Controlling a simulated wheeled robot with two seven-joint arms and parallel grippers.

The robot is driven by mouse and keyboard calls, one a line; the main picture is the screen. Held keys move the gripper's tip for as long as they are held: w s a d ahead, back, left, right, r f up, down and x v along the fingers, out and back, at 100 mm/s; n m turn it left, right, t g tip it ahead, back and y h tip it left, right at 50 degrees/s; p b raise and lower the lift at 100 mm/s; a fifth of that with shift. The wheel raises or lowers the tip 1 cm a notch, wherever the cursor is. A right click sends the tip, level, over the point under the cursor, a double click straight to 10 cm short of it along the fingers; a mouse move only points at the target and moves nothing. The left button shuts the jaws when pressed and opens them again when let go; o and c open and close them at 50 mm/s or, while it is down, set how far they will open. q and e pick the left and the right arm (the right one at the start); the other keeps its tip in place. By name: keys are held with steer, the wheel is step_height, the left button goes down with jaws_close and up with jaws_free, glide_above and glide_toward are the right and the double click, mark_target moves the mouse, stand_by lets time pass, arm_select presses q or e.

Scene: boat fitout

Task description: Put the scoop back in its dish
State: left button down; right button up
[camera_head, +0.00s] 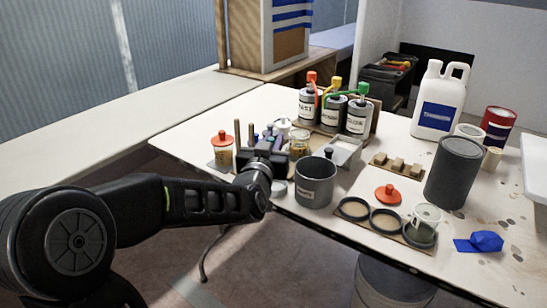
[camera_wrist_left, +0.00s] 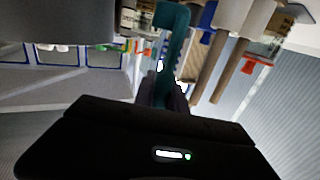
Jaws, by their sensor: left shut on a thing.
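My left gripper (camera_head: 262,158) is over the near left part of the table, among jars and upright sticks. In the left wrist view its dark jaws (camera_wrist_left: 162,90) are shut on a teal bent piece, which I take to be the scoop (camera_wrist_left: 172,30). The scoop's far end is not clear, and in the head view the gripper mostly hides it. A shallow white tray (camera_head: 345,150) sits right of the gripper, behind the grey pot; I cannot tell whether it is the scoop's dish. My right gripper is not in view.
A grey pot (camera_head: 315,182) stands close right of the gripper, an orange-lidded jar (camera_head: 222,152) close left. Pump bottles (camera_head: 333,112) stand behind. A ringed rack (camera_head: 385,220), a dark canister (camera_head: 453,172) and a white jug (camera_head: 438,105) stand farther right.

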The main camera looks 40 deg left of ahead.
arm_select(q)
step_height(320, 180, down, 4)
steer(key=shift+f+b, duration=0.2)
steer(key=shift+b, duration=0.35)
steer(key=shift+f, duration=0.15)
steer(key=c, duration=1.4)
jaws_free()
steer(key=shift+o, duration=0.2)
